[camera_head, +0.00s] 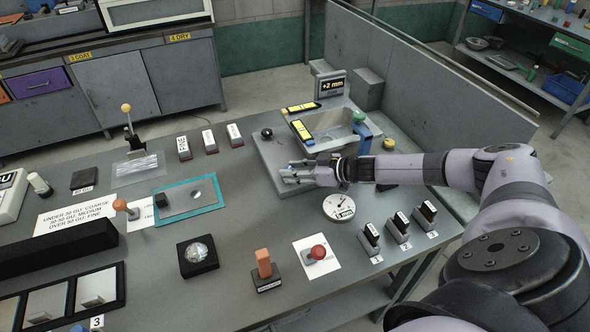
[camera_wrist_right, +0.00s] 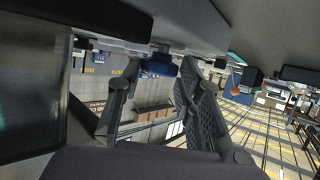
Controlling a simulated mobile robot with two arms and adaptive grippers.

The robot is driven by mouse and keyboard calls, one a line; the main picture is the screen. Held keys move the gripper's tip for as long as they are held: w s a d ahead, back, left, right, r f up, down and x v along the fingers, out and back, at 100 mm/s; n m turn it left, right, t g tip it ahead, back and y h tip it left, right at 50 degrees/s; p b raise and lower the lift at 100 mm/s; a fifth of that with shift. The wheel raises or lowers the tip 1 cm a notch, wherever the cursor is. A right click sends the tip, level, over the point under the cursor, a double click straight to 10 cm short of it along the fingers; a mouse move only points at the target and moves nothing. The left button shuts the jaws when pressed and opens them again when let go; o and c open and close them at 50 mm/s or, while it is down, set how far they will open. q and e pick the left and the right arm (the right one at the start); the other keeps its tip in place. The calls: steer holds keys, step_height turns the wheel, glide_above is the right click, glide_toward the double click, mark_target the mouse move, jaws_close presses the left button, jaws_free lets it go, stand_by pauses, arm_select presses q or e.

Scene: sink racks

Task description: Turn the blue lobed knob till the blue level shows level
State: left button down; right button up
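In the right wrist view, a blue knob (camera_wrist_right: 158,66) shows beyond and between the fingertips of my right gripper (camera_wrist_right: 160,72). The two fingers are apart, and I cannot tell whether either touches the knob. In the head view my right gripper (camera_head: 297,173) is low at the front of a grey machine (camera_head: 270,155) and hides the knob there. Two yellow level vials (camera_head: 301,107) (camera_head: 303,132) lie on the machine. Their bubbles are too small to read, and I cannot tell which is the blue one. My left gripper is out of view.
A display (camera_head: 331,84) behind reads "+2 mm". A green knob (camera_head: 359,117), a yellow knob (camera_head: 389,145) and a black ball knob (camera_head: 267,133) stand around the machine. A round dial (camera_head: 338,207) is just in front of my right gripper. A grey panel (camera_head: 400,70) stands behind.

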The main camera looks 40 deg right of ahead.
steer(key=o, duration=0.4)
steer(key=shift+s+d, duration=0.1)
steer(key=shift+d, duration=0.1)
steer(key=v, duration=1.1)
steer(key=shift+s+r, duration=0.2)
steer(key=shift+s, duration=0.1)
